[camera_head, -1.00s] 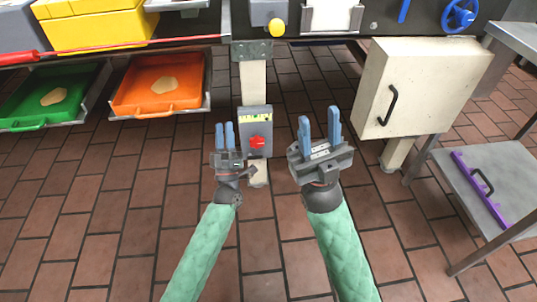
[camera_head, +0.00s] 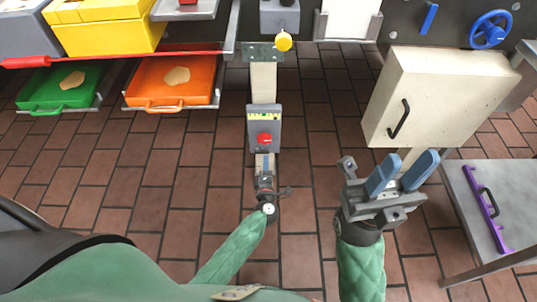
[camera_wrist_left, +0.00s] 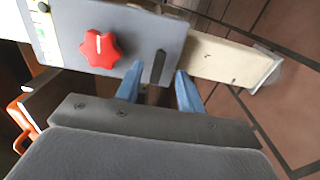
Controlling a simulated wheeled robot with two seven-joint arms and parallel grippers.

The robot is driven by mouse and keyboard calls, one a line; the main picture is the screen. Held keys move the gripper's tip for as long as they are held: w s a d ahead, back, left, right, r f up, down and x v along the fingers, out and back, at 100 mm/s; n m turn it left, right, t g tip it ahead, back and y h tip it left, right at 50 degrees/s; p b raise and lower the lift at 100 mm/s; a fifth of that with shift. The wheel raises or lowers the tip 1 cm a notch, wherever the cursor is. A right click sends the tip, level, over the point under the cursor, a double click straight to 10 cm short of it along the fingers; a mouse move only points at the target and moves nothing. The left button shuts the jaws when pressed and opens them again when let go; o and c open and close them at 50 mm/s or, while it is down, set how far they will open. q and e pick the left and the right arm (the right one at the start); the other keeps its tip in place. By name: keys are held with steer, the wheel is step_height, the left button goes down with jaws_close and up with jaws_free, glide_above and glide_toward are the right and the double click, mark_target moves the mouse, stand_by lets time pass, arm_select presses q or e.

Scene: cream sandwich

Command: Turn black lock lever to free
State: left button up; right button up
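The black lock lever (camera_wrist_left: 158,64) is a short dark bar on a grey panel, beside a red star-shaped knob (camera_wrist_left: 100,48), in the left wrist view. My left gripper (camera_wrist_left: 160,76) is open, its blue fingers on either side of the lever with gaps showing; I cannot tell whether they touch it. In the head view the grey panel (camera_head: 252,122) and red knob (camera_head: 265,139) sit on a post, with my left gripper (camera_head: 265,172) at the panel's lower end; the lever is hidden there. My right gripper (camera_head: 408,164) is open and empty to the right.
A cream box with a black handle (camera_head: 425,95) hangs behind my right gripper. A grey table (camera_head: 475,225) with a purple bar (camera_head: 478,200) stands at the right. Orange (camera_head: 145,88) and green (camera_head: 40,90) trays are at the left. The tiled floor between is clear.

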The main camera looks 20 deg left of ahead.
mark_target(266, 153)
arm_select(q)
steer(key=shift+b+x, duration=0.35)
steer(key=shift+x, duration=2.1)
jaws_close()
